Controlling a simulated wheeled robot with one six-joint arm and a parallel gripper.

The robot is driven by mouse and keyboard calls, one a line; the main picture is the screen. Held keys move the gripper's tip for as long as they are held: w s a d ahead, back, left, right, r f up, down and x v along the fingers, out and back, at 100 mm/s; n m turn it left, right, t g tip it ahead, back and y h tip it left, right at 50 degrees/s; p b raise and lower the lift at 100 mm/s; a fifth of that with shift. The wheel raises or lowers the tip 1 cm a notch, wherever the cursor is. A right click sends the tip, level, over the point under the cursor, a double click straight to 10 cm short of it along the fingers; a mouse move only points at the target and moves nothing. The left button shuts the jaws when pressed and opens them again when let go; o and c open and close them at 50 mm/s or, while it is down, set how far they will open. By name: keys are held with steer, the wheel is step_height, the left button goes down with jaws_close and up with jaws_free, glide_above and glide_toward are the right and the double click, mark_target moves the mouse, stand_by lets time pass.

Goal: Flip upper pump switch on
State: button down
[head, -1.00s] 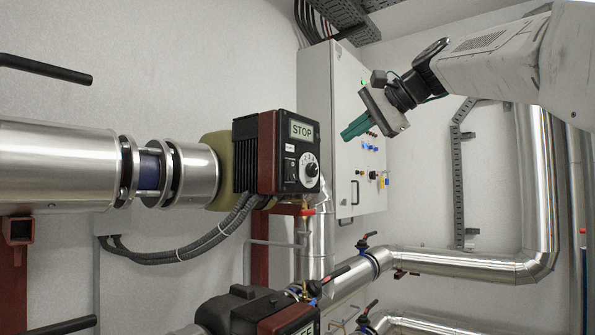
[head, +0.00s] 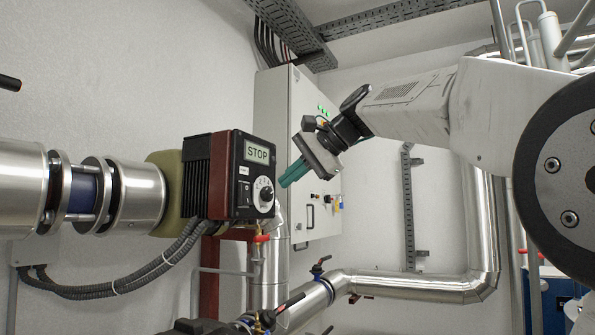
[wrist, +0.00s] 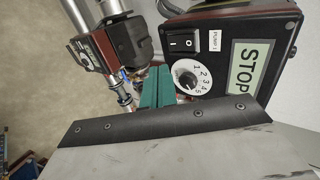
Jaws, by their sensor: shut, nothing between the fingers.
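The upper pump (head: 217,176) is a black and dark red box on the pipe, and its display (head: 257,152) reads STOP. The black rocker switch (head: 244,193) sits on its face, left of the numbered dial (head: 264,194). In the wrist view the switch (wrist: 183,43) shows near the top beside a label reading PUMP 1, with the dial (wrist: 187,79) near it. My gripper (head: 284,184) has green fingers, shut and empty, in front of the pump face to the right of the dial. In the wrist view my gripper (wrist: 155,88) shows just left of the dial. Contact cannot be told.
A grey control cabinet (head: 274,110) stands on the wall behind my gripper. A lower pump (head: 195,327) shows at the bottom edge, and also in the wrist view (wrist: 125,42). Silver pipes (head: 400,285) run below right. Black hoses (head: 110,287) hang under the upper pump.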

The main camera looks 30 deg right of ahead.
mark_target(248, 203)
steer(key=x, duration=0.3)
steer(key=r+x, duration=0.1)
steer(key=x, duration=0.2)
steer(key=w+x, duration=0.1)
steer(key=x, duration=0.1)
steer(key=shift+w+a+r, duration=0.1)
steer(key=shift+w+a, duration=0.1)
steer(key=shift+a, duration=0.4)
